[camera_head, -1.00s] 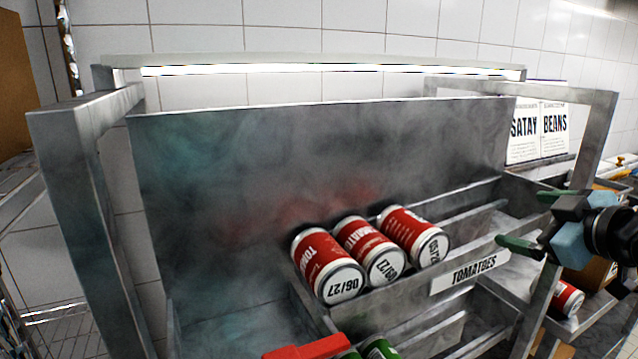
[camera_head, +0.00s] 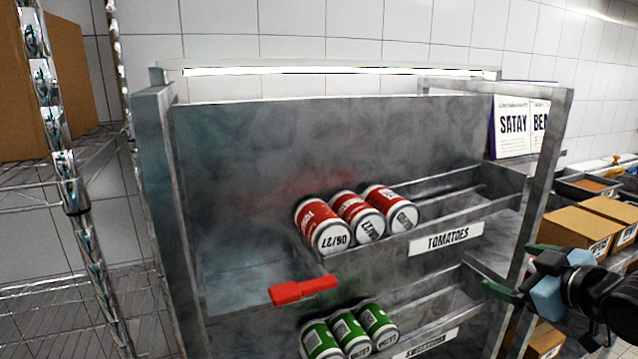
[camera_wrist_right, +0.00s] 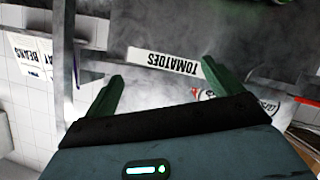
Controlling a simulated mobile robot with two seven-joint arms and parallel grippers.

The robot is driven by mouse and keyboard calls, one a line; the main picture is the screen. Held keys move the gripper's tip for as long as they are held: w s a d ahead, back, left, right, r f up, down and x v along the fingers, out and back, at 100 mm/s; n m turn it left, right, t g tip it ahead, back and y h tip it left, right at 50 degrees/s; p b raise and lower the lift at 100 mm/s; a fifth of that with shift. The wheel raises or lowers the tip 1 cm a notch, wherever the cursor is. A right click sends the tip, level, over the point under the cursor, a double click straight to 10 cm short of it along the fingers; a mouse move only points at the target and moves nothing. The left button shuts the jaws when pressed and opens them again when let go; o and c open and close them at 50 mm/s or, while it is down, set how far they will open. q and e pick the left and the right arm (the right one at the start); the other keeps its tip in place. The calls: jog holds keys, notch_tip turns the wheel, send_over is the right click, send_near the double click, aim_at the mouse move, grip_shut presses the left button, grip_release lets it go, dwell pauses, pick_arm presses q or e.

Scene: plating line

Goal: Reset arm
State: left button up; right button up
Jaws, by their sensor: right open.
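My right gripper (camera_head: 512,268) is at the right of the head view, in front of the rack's right side. Its green fingers are apart with nothing between them. In the right wrist view the open fingers (camera_wrist_right: 162,85) show with the TOMATOES label (camera_wrist_right: 162,61) beyond them. Several red and white cans lie on their sides; three of them, such as the middle red can (camera_head: 358,217), are in a row on the upper shelf of the metal rack (camera_head: 300,140). My left gripper is not in view.
Green cans (camera_head: 350,333) lie on the lower shelf. A red piece (camera_head: 303,290) sits at the rack's left front. Cardboard boxes (camera_head: 575,232) stand at the right, close to my right gripper. A wire shelf (camera_head: 60,290) stands at the left.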

jog(key=s+a+f+m+g, duration=0.1)
jog(key=s+a+f, duration=0.15)
jog(key=f, duration=0.65)
jog(key=s+a+f+m, duration=0.15)
jog(key=s+f, duration=0.25)
jog(key=f, duration=0.6)
jog(key=s+a+f+m+g, duration=0.1)
jog(key=s+a+f, duration=0.15)
jog(key=f, duration=0.65)
jog(key=s+a+f+m+g, duration=0.1)
jog(key=s+a+f, duration=0.2)
jog(key=s+f, duration=0.5)
jog(key=s+a+f+m+g, duration=0.1)
jog(key=s+a+f, duration=0.3)
jog(key=s+f, duration=0.4)
jog(key=s, duration=0.6)
jog(key=shift+h, duration=0.4)
jog(key=shift+s, duration=0.15)
